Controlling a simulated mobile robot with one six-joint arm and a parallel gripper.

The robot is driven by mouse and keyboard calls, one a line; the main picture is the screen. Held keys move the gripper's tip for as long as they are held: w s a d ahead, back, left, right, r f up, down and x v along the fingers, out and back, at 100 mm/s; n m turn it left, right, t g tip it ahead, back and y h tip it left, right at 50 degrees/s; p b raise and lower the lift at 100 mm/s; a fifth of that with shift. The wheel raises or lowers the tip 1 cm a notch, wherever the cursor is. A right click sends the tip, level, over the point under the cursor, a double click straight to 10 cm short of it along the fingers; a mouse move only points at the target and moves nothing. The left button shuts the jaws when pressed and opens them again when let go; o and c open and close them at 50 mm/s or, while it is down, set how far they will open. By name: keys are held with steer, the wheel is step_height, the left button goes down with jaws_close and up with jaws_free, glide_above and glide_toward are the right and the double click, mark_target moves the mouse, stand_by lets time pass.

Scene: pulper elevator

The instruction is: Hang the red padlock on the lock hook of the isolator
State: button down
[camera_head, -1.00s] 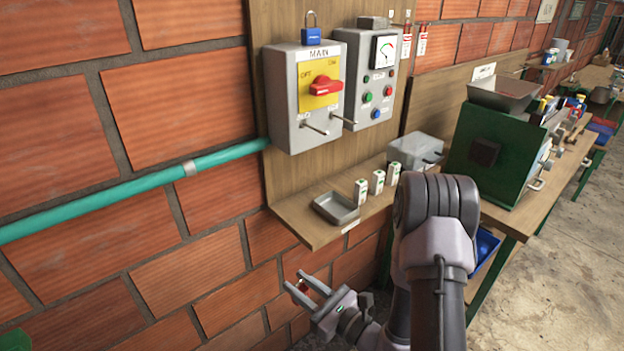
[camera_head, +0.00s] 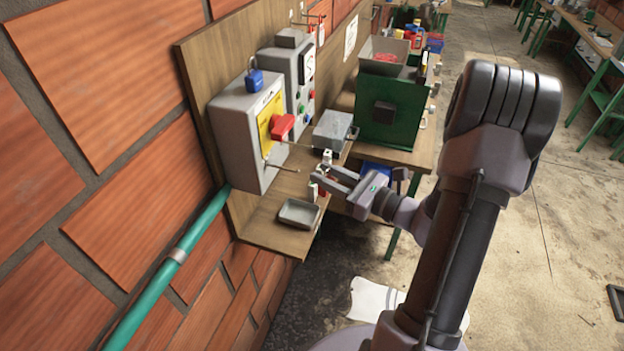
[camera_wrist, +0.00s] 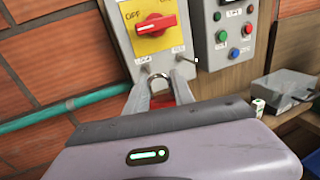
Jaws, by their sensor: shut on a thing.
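The isolator (camera_head: 232,137) is a grey box on a wooden board, with a yellow plate and a red rotary handle (camera_head: 283,127). Two thin metal hooks stick out below the plate; the left one (camera_wrist: 149,66) and the right one (camera_wrist: 188,61) show in the wrist view. My gripper (camera_head: 322,179) is shut on the red padlock (camera_wrist: 162,101), in front of and below the isolator. The padlock's shackle points up and overlaps the left hook's lower end in the wrist view; I cannot tell whether they touch. The fingers hide much of the padlock's body.
A blue padlock (camera_head: 254,80) sits on top of the isolator. The shelf below holds a grey tray (camera_head: 298,213), small white containers (camera_head: 326,156) and a grey box (camera_head: 333,130). A control box (camera_head: 289,66) stands right beside the isolator. A green machine (camera_head: 392,112) stands further right.

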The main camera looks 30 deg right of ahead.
steer(key=shift+w+a+f, duration=0.1)
steer(key=shift+w+a, duration=0.2)
steer(key=shift+w, duration=0.15)
steer(key=shift+w+a+f+p, duration=0.15)
steer(key=shift+w+a+p, duration=0.2)
steer(key=shift+w+a, duration=0.85)
steer(key=shift+w+a+f+p, duration=0.1)
steer(key=shift+w+a+p, duration=0.2)
steer(key=shift+w+a, duration=0.8)
steer(key=shift+w+a+f+b, duration=0.1)
steer(key=shift+w+f+b, duration=0.45)
steer(key=shift+w+b, duration=0.2)
steer(key=c, duration=1)
jaws_free()
steer(key=shift+s, duration=0.1)
